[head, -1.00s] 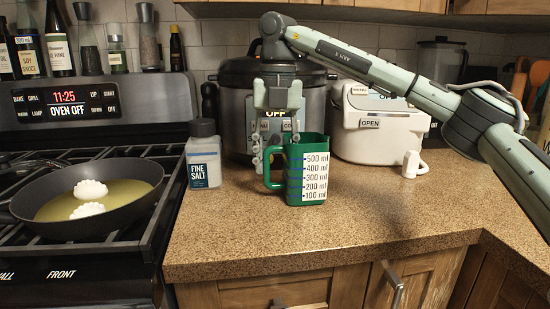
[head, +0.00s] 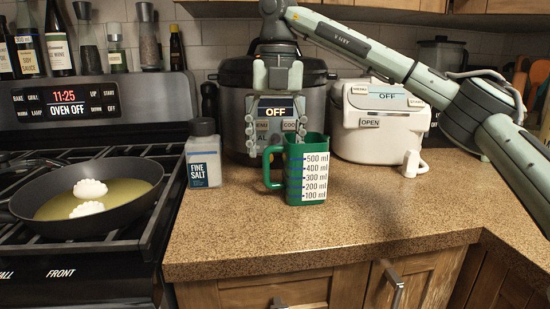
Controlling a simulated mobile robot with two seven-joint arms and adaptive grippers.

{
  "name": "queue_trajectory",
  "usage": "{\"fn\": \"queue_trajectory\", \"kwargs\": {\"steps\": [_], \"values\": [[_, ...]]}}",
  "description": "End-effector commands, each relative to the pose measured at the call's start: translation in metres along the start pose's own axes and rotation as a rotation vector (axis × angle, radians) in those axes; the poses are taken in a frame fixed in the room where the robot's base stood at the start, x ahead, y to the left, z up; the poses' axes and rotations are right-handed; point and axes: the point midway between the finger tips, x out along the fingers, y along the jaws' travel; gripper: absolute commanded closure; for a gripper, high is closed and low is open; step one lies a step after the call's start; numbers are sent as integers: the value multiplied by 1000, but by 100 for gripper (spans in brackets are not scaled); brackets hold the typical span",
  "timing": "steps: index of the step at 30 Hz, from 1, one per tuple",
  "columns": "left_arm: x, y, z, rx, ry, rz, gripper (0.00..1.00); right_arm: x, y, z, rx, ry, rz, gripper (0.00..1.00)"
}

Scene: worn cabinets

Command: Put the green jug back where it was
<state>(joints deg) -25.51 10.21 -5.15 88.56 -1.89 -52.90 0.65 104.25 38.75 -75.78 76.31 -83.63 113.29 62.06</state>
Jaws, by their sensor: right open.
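The green jug (head: 294,190) with its white measuring scale stands upright on the counter, in front of the pressure cooker. Its handle (head: 272,170) points left. My right gripper (head: 276,138) is open just above and behind the jug, its two fingers spread and pointing down. Its lower parts lie in front of the cooker, and the jug's rim may hide the tip of the right finger. It does not hold the jug. My left gripper is not in view.
A fine salt container (head: 203,155) stands left of the jug. The pressure cooker (head: 232,105) and a white appliance (head: 380,130) stand behind. A pan with white pieces (head: 90,198) is on the stove at left. The front counter (head: 360,225) is clear.

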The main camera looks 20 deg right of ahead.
Motion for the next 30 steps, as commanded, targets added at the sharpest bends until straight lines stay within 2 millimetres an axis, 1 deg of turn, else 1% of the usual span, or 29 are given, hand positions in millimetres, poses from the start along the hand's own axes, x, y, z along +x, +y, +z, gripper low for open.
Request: {"fn": "queue_trajectory", "kwargs": {"steps": [1,4,6,9,12,15,18,30], "values": [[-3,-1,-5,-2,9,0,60,-13,1,0,1,-4,2,38],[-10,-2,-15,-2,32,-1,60,-38,1,0,1,-6,0,38],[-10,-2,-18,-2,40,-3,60,-52,0,0,2,-6,0,38],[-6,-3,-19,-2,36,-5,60,-69,0,0,1,-5,-1,38],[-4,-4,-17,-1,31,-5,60,-82,1,0,1,-4,-2,38],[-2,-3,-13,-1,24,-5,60,-89,0,0,0,-2,-2,38],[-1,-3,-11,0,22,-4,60,-92,1,0,0,-1,-2,38],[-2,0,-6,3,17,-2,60,-92,0,0,-1,0,-1,38]]}}
